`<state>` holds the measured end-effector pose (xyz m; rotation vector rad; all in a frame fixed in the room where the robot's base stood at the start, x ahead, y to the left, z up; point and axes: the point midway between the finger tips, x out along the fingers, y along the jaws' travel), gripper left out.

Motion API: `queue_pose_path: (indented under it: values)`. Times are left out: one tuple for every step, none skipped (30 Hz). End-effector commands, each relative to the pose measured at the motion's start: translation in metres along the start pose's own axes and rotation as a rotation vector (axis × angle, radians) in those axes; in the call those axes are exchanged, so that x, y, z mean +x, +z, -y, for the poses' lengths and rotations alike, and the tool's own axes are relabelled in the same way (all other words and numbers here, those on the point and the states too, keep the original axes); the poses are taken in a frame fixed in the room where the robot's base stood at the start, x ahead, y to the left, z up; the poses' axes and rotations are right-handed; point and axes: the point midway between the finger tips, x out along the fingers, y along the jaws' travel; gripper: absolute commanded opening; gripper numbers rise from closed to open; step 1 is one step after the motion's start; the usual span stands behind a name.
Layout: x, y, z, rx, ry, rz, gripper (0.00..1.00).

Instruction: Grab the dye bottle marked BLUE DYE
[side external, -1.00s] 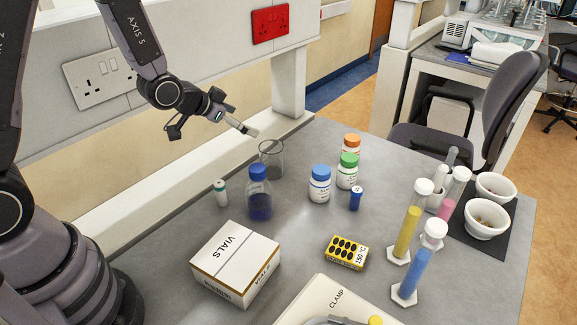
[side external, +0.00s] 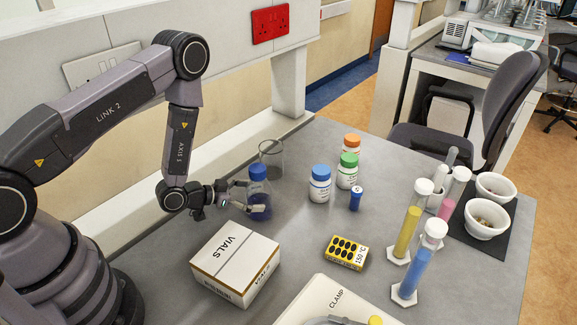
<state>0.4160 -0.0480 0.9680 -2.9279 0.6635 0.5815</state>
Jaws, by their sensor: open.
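A clear bottle with a blue cap and dark blue liquid (side external: 259,174) stands upright on the grey bench, left of centre; no BLUE DYE lettering is readable on it. My gripper (side external: 252,196) is low at its left side, pointing right, with its fingers open. One finger overlaps the front of the bottle in the picture and the other is near its left side. I cannot tell whether either finger touches the glass. A white bottle with a blue cap (side external: 320,186) stands to the right; its small label is unreadable.
An empty glass beaker (side external: 271,155) stands just behind the bottle. A VIALS box (side external: 235,262) is in front. Green-capped (side external: 348,174) and orange-capped (side external: 352,142) bottles, a small blue vial (side external: 356,198) and a yellow block (side external: 346,252) stand to the right.

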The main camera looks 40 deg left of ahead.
Motion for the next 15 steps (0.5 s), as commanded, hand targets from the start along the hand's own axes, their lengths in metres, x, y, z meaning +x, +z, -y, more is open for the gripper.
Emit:
queue_pose_path:
  values:
    - [0.008, 0.000, 0.000, 0.004, 0.001, -0.002, 0.90]
    - [0.013, -0.001, -0.001, 0.003, 0.001, -0.002, 0.90]
    - [0.020, -0.001, -0.001, 0.003, 0.002, -0.002, 0.90]
    - [0.024, 0.000, 0.000, 0.003, 0.001, -0.001, 0.90]
    - [0.028, 0.000, 0.000, 0.002, 0.000, 0.000, 0.90]
    - [0.033, 0.000, 0.000, 0.002, 0.000, -0.001, 0.90]
    - [0.035, 0.000, -0.001, 0.001, 0.001, 0.000, 0.90]
    - [0.037, 0.000, 0.000, 0.001, 0.000, 0.001, 0.90]
    - [0.039, 0.000, 0.000, 0.001, 0.000, 0.001, 0.90]
    - [0.039, 0.000, 0.000, 0.000, -0.001, 0.001, 0.90]
    - [0.040, 0.000, 0.000, 0.000, -0.001, 0.001, 0.90]
    - [0.040, 0.000, 0.000, -0.001, -0.002, 0.001, 0.90]
    - [0.040, 0.000, 0.000, -0.001, -0.002, 0.001, 0.90]
    - [0.039, 0.000, 0.000, -0.001, -0.002, 0.001, 0.90]
    - [0.039, 0.000, 0.000, -0.001, -0.002, 0.001, 0.90]
